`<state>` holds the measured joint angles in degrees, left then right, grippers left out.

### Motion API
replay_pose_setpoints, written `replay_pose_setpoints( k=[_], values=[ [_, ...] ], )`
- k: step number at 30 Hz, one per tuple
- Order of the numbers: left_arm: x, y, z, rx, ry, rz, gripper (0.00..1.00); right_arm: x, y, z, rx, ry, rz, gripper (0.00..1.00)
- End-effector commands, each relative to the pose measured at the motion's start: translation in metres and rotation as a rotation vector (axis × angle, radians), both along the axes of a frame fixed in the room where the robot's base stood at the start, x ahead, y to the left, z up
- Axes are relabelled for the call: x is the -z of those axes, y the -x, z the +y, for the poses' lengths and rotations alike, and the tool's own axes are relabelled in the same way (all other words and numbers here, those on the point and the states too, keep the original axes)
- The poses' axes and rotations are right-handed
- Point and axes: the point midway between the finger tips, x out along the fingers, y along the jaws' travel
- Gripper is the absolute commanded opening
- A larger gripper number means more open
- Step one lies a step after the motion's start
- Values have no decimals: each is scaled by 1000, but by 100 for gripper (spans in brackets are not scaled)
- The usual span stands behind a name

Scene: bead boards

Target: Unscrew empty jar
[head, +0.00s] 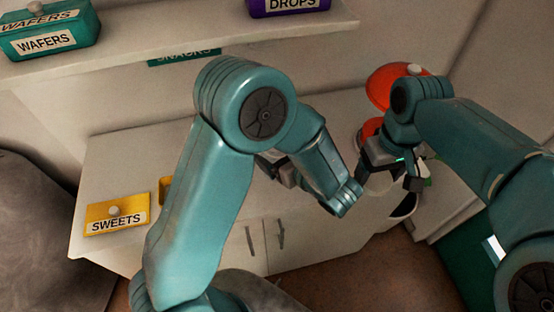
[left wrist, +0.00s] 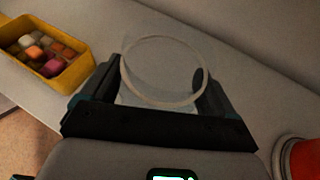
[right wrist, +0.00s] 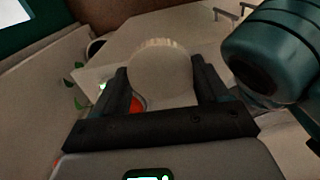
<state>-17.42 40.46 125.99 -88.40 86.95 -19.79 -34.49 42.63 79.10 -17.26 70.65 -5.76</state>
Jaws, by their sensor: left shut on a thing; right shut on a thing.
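My left gripper (head: 278,170) is shut on a clear glass jar (left wrist: 165,98). In the left wrist view its round open rim shows between the fingers and it looks empty inside. My right gripper (head: 392,178) is shut on a pale round lid (right wrist: 160,72) with a ridged edge, seen between the fingers in the right wrist view. A pale part of the lid also shows below the right gripper in the head view (head: 380,185). Jar and lid appear apart. The jar is hidden behind my left arm in the head view.
Red round things (head: 393,82) stand at back right. A shelf (head: 190,40) holds a WAFERS box (head: 48,36).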

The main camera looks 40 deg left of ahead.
Motion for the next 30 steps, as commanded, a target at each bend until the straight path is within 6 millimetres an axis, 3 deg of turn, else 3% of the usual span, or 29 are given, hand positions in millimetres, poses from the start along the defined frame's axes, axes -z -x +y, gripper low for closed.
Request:
replay_pose_setpoints(
  k=[8, 20, 21, 22, 30],
  values=[
    [37, 0, 2, 0, -1, 2, 3, -1, 0, 3, -1, 1, 1, 37],
    [44, -1, 2, -1, 1, -2, 3, 4, -1, 3, 0, 0, 0, 37],
    [43, -1, 2, 0, 1, -1, 95, 3, -1, 3, 0, 0, 0, 37],
    [42, -1, 2, 0, 1, -1, 100, 3, -1, 3, 0, 0, 0, 37],
    [39, -1, 2, 0, 1, 0, 100, -1, -1, 3, 0, 0, 0, 37]
  ],
)
